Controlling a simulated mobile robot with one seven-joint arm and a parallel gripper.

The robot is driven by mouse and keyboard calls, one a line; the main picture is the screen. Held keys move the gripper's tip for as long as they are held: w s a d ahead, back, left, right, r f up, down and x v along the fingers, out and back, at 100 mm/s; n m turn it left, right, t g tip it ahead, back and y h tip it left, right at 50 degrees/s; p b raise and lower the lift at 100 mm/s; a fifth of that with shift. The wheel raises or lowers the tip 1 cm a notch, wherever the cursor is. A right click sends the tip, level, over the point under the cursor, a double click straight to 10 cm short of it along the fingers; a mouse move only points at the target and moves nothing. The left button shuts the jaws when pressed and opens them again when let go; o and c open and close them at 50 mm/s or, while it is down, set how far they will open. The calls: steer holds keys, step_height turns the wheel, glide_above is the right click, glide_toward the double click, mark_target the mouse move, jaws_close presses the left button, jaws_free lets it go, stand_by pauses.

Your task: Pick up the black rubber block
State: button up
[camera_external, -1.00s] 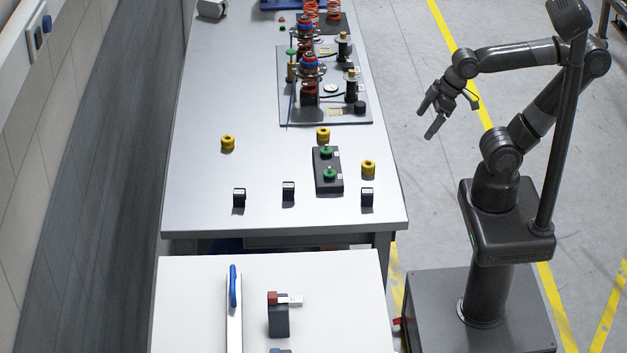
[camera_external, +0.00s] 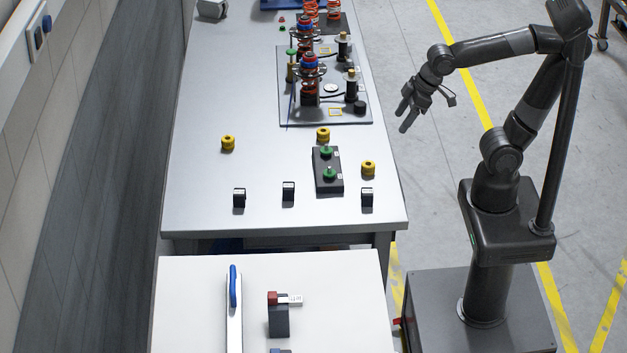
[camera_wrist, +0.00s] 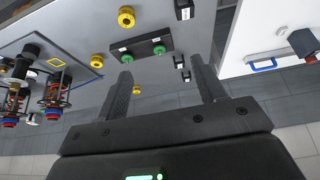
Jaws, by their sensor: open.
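Three small black blocks with pale markings stand apart near the table's front edge: a left one (camera_external: 239,198), a middle one (camera_external: 288,191) and a right one (camera_external: 367,197). I cannot tell which of them is rubber. In the wrist view, black blocks show beyond the fingers, one at the top (camera_wrist: 184,10) and one lower (camera_wrist: 179,62). My gripper (camera_external: 402,119) is open and empty, raised off the table's right side, away from the blocks. Its two spread fingers also show in the wrist view (camera_wrist: 161,68).
A dark box with two green knobs (camera_external: 328,184) lies between the middle and right blocks. Several yellow ringed parts, one at the left (camera_external: 228,143), stand around it. A plate with spring assemblies (camera_external: 290,116) is farther back. A white table (camera_external: 190,300) stands in front.

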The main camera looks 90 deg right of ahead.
steer(key=w+f, duration=0.1)
steer(key=w, duration=0.8)
glide_toward(289, 185)
steer(key=shift+m+g, duration=0.3)
steer(key=shift+g, duration=0.2)
steer(key=x, duration=0.4)
steer(key=shift+w+a+r, duration=0.15)
steer(key=shift+w+a, duration=0.05)
steer(key=shift+w, duration=0.15)
steer(key=shift+x, duration=3.2)
steer(key=shift+d, duration=0.15)
steer(key=shift+c, duration=0.4)
steer(key=c, duration=1)
steer(key=shift+r, duration=0.15)
